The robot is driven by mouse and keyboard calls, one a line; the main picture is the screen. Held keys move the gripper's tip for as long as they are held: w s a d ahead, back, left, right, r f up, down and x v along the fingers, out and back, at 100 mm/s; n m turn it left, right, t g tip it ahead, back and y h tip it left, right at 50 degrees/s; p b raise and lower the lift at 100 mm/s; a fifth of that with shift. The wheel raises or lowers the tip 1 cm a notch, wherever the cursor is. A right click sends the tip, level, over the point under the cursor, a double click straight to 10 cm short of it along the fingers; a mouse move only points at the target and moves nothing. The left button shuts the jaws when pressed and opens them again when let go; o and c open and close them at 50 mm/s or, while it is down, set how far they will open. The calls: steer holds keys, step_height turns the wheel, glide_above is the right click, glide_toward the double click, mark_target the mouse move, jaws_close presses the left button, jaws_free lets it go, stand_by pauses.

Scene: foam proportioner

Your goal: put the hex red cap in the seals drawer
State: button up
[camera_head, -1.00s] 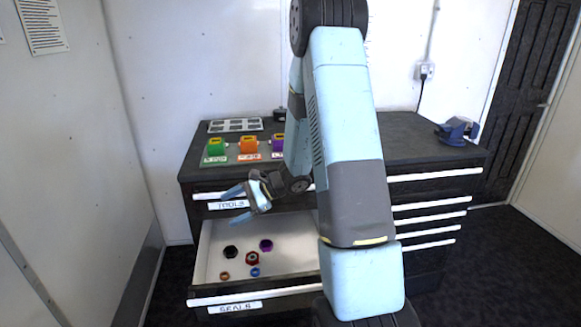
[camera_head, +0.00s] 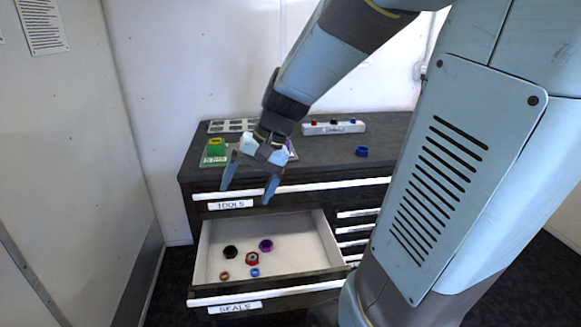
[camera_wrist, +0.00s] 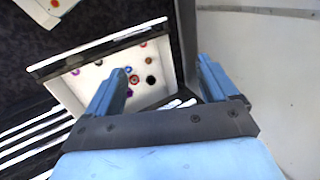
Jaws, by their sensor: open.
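The seals drawer (camera_head: 322,232) is pulled open below the tools drawer; its front carries a SEALS label. Inside lie a red hex cap (camera_head: 252,258), a black cap (camera_head: 230,251), a purple cap (camera_head: 266,245) and small orange and blue rings. The red hex cap also shows among them in the wrist view (camera_wrist: 134,79). My gripper (camera_head: 249,188) is open and empty, its fingers pointing down in front of the cabinet top's front edge, above and behind the drawer contents in the head view.
On the cabinet top are a green block (camera_head: 215,148), a grey slotted tray (camera_head: 232,126), a white rack (camera_head: 334,127) with coloured pieces and a blue ring (camera_head: 361,151). The closed tools drawer (camera_head: 300,190) is above. My arm covers the right side.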

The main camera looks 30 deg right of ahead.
steer(key=s+d+r+n+t+h, duration=0.4)
steer(key=s+r, duration=0.3)
steer(key=s, duration=0.2)
steer(key=shift+s+d+r+h, duration=0.25)
steer(key=shift+d+h, duration=0.15)
steer(key=shift+d, duration=0.2)
